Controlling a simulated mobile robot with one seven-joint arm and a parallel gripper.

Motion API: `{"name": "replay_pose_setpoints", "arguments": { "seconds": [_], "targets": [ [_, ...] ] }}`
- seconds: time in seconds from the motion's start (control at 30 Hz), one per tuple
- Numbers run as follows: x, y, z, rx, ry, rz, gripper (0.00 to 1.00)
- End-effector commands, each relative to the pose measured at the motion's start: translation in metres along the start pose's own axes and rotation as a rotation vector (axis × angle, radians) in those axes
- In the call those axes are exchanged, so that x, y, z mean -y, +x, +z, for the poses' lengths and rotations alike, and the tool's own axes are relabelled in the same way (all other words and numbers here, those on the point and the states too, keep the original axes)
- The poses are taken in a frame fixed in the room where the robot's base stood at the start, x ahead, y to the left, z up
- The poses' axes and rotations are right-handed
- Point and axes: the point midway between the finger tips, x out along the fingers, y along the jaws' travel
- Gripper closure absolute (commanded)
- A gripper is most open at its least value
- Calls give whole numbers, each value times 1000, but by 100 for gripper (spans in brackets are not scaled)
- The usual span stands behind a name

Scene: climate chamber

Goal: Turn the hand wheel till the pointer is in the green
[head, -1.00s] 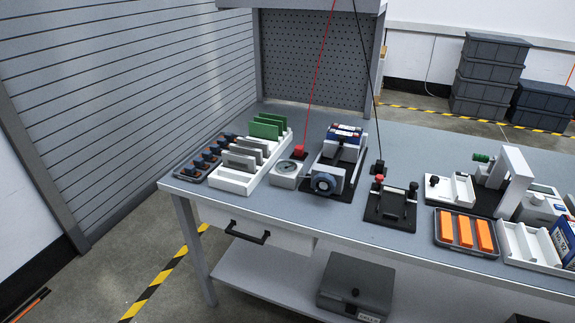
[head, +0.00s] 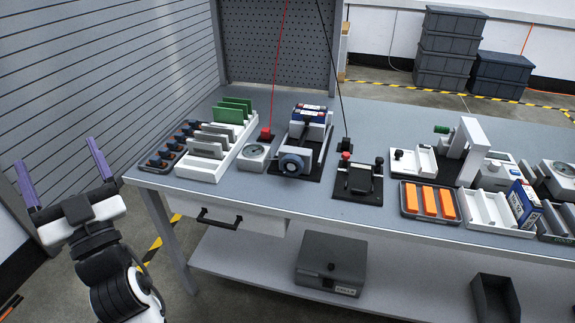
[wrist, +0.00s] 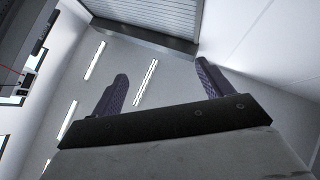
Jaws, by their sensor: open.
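The hand wheel (head: 291,164) is a blue-grey wheel on the front of a grey-and-white device on a black base, near the middle of the bench. A round dial gauge (head: 256,152) in a white housing stands just left of it; its pointer and any green zone are too small to read. My gripper (head: 58,166) is at the far left, off the bench's left end, with its two purple fingers spread and pointing up. It is open and empty, well apart from the wheel. In the wrist view my gripper's fingers (wrist: 160,85) are spread against the ceiling and lights.
Left of the gauge stand a white rack (head: 205,169) of grey and green plates and a dark tray (head: 146,163). Right of the wheel is a black fixture (head: 357,190) with knobs, then a tray of orange blocks (head: 405,207). A red cable (head: 279,60) hangs over the bench.

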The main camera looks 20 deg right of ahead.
Motion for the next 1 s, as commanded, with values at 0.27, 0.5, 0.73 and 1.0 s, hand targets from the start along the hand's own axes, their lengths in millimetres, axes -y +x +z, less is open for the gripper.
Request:
{"name": "replay_pose_setpoints", "arguments": {
  "seconds": [0.27, 0.5, 0.73, 1.0],
  "targets": [
    [-248, -121, 101, 439, -199, 653, 21],
    [-326, -206, 103, 551, -263, 940, 21],
    [-347, -203, 107, 557, -267, 964, 21],
    [-394, -176, 125, 556, -266, 962, 21]
  ]
}}
